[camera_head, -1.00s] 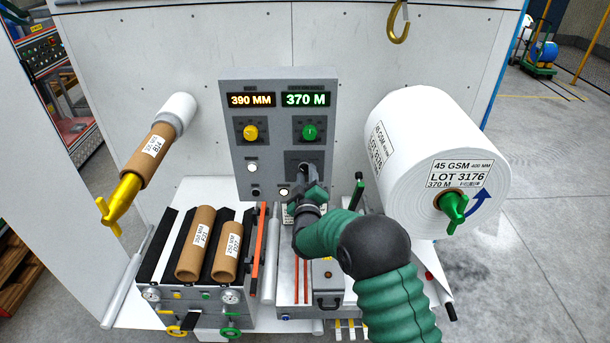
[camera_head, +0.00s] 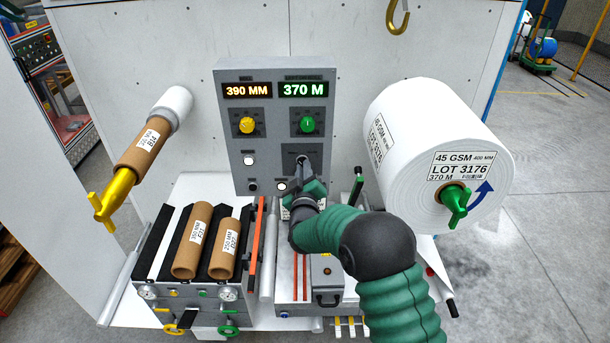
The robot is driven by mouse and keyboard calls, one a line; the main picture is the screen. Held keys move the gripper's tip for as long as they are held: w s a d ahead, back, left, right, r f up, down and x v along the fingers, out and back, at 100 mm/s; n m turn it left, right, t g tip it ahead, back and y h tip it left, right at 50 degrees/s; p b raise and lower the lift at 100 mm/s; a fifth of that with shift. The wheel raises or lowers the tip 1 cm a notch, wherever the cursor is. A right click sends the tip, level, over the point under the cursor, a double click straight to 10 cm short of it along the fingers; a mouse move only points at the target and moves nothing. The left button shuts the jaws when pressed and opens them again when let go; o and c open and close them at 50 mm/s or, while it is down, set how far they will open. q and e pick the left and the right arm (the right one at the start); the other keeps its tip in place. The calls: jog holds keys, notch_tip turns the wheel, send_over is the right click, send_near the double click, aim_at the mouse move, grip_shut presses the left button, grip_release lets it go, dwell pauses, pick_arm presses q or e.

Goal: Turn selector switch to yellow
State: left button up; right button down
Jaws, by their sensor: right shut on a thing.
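The grey control panel (camera_head: 243,100) stands upright at the back middle. It carries a yellow knob (camera_head: 247,125) under an amber "390 MM" display and a green knob (camera_head: 307,125) under a green "370 M" display. Below the green knob is a dark switch plate (camera_head: 291,152). My right gripper (camera_head: 303,168) reaches up to this plate and is shut on the selector switch there. The gripper and wrist hide most of the switch, so its pointing direction cannot be told. My left gripper is not in view.
A large white roll (camera_head: 425,125) with a green handle sits at the right. A cardboard core (camera_head: 146,148) on a yellow-handled spindle juts out at the left. Two brown cores (camera_head: 193,240) lie on the rack below. A hook (camera_head: 397,18) hangs above.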

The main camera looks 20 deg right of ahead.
jog(key=shift+w+a+r+m+b, duration=0.1)
jog(key=shift+r+m+b, duration=0.05)
jog(key=shift+m+b, duration=2.85)
jog(key=shift+s+r+m+b, duration=0.1)
jog(key=shift+r+m+b, duration=0.05)
jog(key=shift+m+b, duration=2.8)
jog(key=shift+w+a+r+m+b, duration=0.15)
jog(key=shift+m+b, duration=2.1)
jog(key=shift+b, duration=1.4)
jog(key=shift+d+r, duration=0.1)
jog(key=c, duration=1.9)
grip_release()
jog(key=o, duration=0.4)
jog(key=shift+s, duration=0.25)
jog(key=b+v, duration=0.1)
jog(key=v, duration=0.4)
jog(key=b+v, duration=0.1)
jog(key=v, duration=0.5)
jog(key=b+v, duration=0.2)
jog(key=v, duration=0.3)
jog(key=shift+s+f, duration=0.3)
jog(key=shift+s, duration=0.05)
